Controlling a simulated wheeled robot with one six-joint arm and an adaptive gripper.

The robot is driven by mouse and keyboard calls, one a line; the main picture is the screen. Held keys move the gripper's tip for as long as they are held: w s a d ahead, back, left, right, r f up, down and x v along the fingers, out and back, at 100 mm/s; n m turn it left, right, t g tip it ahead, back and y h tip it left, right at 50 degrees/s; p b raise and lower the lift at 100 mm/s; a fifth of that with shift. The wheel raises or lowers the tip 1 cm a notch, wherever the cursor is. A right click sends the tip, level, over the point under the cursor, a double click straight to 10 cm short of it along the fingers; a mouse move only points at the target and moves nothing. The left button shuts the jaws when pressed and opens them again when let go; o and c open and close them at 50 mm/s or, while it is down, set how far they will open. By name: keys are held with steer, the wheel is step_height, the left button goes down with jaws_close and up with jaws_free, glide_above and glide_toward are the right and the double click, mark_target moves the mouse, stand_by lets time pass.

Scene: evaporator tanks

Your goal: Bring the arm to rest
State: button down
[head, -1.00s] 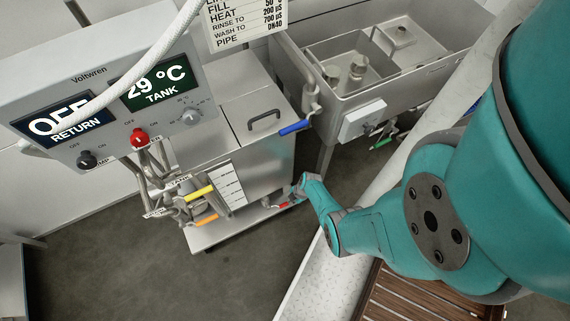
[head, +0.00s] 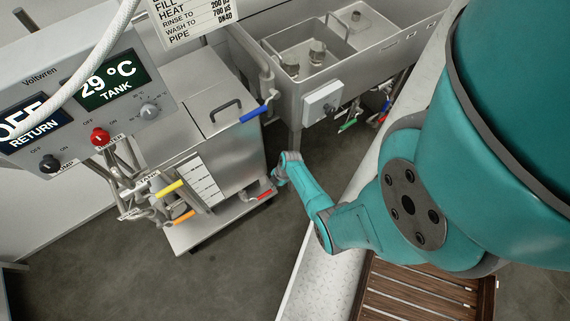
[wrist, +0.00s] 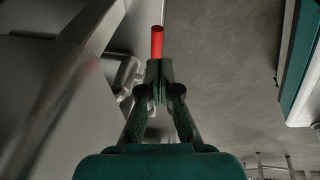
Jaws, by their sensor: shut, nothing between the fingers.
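My teal arm (head: 408,205) reaches from the right side of the head view, bends at an elbow, and extends toward the lower right corner of the steel tank cart. In the wrist view my gripper (wrist: 158,75) is shut, its two dark fingers together with nothing between them. A red valve handle (wrist: 157,42) shows just beyond the fingertips; I cannot tell whether they touch it. In the head view a red handle (head: 265,194) lies low on the cart, close to the end of my arm. The fingers are too small to make out there.
The tank (head: 215,130) has a blue handle (head: 253,114), with yellow (head: 170,188) and orange handles at its left. The control panel (head: 85,85) reads OFF and 29 °C. A steel sink (head: 340,60) stands behind. A slatted wooden surface (head: 420,290) lies at lower right. Floor at lower left is clear.

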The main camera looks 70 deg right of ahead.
steer(key=s+d+r, duration=0.3)
steer(key=r, duration=0.1)
steer(key=shift+s+r, duration=0.15)
steer(key=s+a+r+m+t+h, duration=0.2)
steer(key=s+a+r+m, duration=0.15)
steer(key=a, duration=0.55)
steer(key=s+a+r+m+t+h, duration=0.1)
steer(key=s+a+r+m+h, duration=0.3)
steer(key=a, duration=0.6)
steer(key=s+a+r+m+t+y, duration=0.1)
steer(key=s+a+r+t, duration=0.1)
steer(key=r, duration=1.1)
steer(key=s+a+r+m+t+y, duration=0.2)
steer(key=s+a+r+t, duration=0.1)
steer(key=r, duration=1)
steer(key=s+a+r+m+t+y, duration=0.1)
steer(key=a+r+t, duration=0.3)
steer(key=r, duration=1)
steer(key=shift+s+a+m, duration=0.4)
steer(key=shift+s+m, duration=0.15)
steer(key=shift+s, duration=0.15)
